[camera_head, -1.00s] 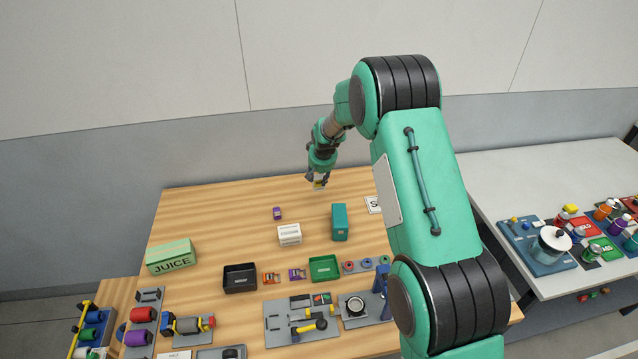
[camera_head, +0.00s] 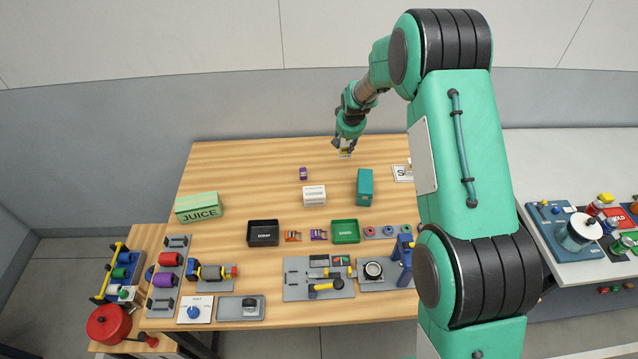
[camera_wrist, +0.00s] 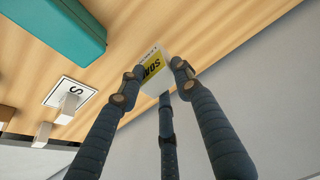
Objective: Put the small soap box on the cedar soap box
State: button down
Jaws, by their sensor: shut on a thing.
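My gripper (camera_head: 344,147) is shut on a small white-and-yellow box (camera_head: 345,154), which I take to be the small soap box, over the far part of the wooden table. In the wrist view the box (camera_wrist: 152,72) sits between the fingertips, its lettering only partly readable. Whether it touches the table is hard to tell. A white box with dark lettering (camera_head: 314,196), probably the cedar soap box, stands nearer and left of my gripper. Its top looks bare.
A teal box (camera_head: 364,187) stands right of the white box, and a small purple box (camera_head: 303,173) behind it. A green juice box (camera_head: 198,207) is at left. Black (camera_head: 263,245) and green (camera_head: 345,241) trays are in front. The far left tabletop is clear.

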jog(key=s+a+p, duration=0.1)
jog(key=s+a, duration=0.2)
jog(key=s, duration=0.6)
jog(key=s+a+g+p, duration=0.1)
jog(key=s+a, duration=0.2)
jog(key=s, duration=0.7)
jog(key=s+a+p, duration=0.1)
jog(key=s+a, duration=0.2)
jog(key=s, duration=0.7)
jog(key=shift+a+r+g, duration=0.25)
jog(key=shift+r+g, duration=0.15)
jog(key=shift+r, duration=0.05)
jog(key=shift+w, duration=0.15)
jog(key=w+a, duration=0.1)
jog(key=w, duration=0.6)
jog(key=w+a+f+p, duration=0.1)
jog(key=w+a, duration=0.1)
jog(key=w, duration=0.6)
jog(key=shift+w+a+f, duration=0.25)
jog(key=shift+a, duration=0.05)
jog(key=shift+s+p+x, duration=0.2)
jog(key=shift+x, duration=0.65)
jog(key=shift+s+p+x, duration=0.15)
jog(key=shift+s+x, duration=0.05)
jog(key=shift+x, duration=0.65)
jog(key=shift+f, duration=0.2)
